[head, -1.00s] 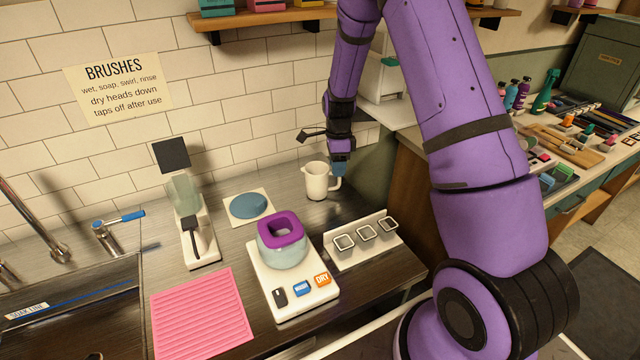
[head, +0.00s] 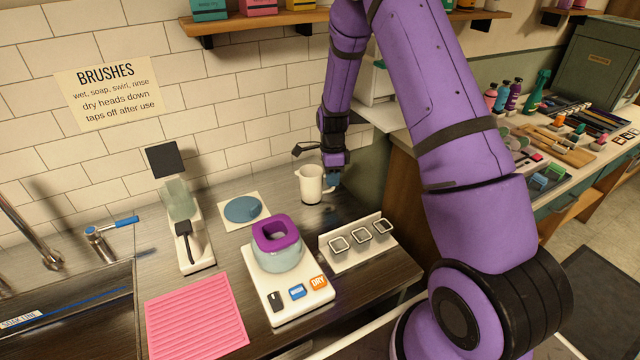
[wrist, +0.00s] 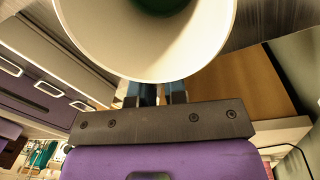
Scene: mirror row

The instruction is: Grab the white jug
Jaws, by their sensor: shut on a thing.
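The white jug (head: 311,184) stands upright at the back right of the dark counter, near the tiled wall. In the wrist view its round rim (wrist: 150,75) fills the top, with something dark green showing inside. My gripper (head: 333,178) is at the jug's right side, where the handle is. Its blue fingers (wrist: 155,93) are shut on the handle, which is mostly hidden behind the jug's rim in the wrist view. I cannot tell whether the jug's base touches the counter.
A blue round pad (head: 244,209) lies left of the jug. A holder with square rings (head: 358,243) stands in front of it. A washer with a purple-rimmed bowl (head: 281,250), a pink mat (head: 195,318) and a sink (head: 70,310) lie further left. A wooden shelf (head: 350,20) hangs above.

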